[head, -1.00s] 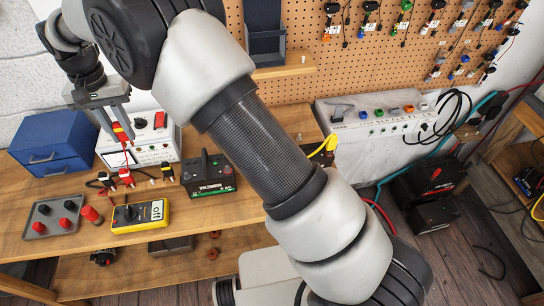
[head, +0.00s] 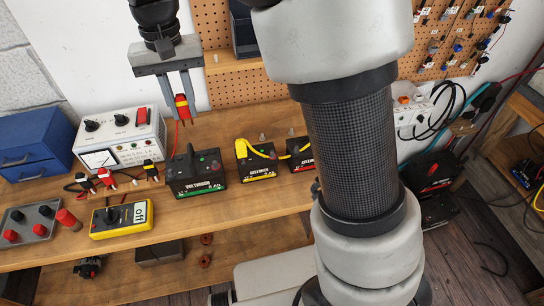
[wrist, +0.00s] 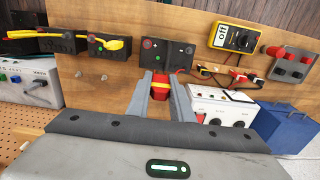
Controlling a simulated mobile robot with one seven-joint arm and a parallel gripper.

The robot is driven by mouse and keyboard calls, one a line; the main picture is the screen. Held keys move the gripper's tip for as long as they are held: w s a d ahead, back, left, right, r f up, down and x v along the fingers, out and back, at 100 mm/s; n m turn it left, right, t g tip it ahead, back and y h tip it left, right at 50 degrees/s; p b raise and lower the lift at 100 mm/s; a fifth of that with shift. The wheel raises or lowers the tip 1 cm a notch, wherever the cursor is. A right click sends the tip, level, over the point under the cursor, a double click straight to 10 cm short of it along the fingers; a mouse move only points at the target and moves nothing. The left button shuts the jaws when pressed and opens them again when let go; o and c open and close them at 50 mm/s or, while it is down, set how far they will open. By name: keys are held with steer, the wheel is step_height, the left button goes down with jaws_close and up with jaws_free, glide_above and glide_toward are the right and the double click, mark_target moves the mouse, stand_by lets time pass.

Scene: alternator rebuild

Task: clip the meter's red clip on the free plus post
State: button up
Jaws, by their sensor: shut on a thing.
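My gripper (head: 182,100) is shut on a red clip with a yellow band (head: 182,106), held in the air above and behind the bench. A thin red lead hangs from the clip. In the wrist view the clip (wrist: 160,88) sits between my fingers, in front of the green-striped battery (wrist: 170,60). That battery (head: 196,180) shows a bare red plus mark (wrist: 148,44) in the wrist view. A yellow lead (head: 262,150) runs between the yellow-striped battery (head: 257,165) and the red-striped battery (head: 301,155). The yellow meter (head: 121,218) reads "off".
A white gauge box (head: 130,143) and blue drawers (head: 35,145) stand at the back left. Several plugs (head: 106,178) lie before the box. A grey tray (head: 30,235) with red and black knobs is at front left. My arm covers the bench's right end.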

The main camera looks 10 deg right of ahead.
steer(key=s+d+b, duration=0.1)
steer(key=s+d, duration=0.2)
steer(key=d, duration=1.7)
steer(key=b, duration=0.7)
glide_above(272, 151)
step_height(272, 151, down, 10)
steer(key=shift+f, duration=0.6)
steer(key=shift+f+b, duration=0.75)
steer(key=shift+f, duration=0.45)
steer(key=o, duration=0.8)
steer(key=shift+o, duration=0.2)
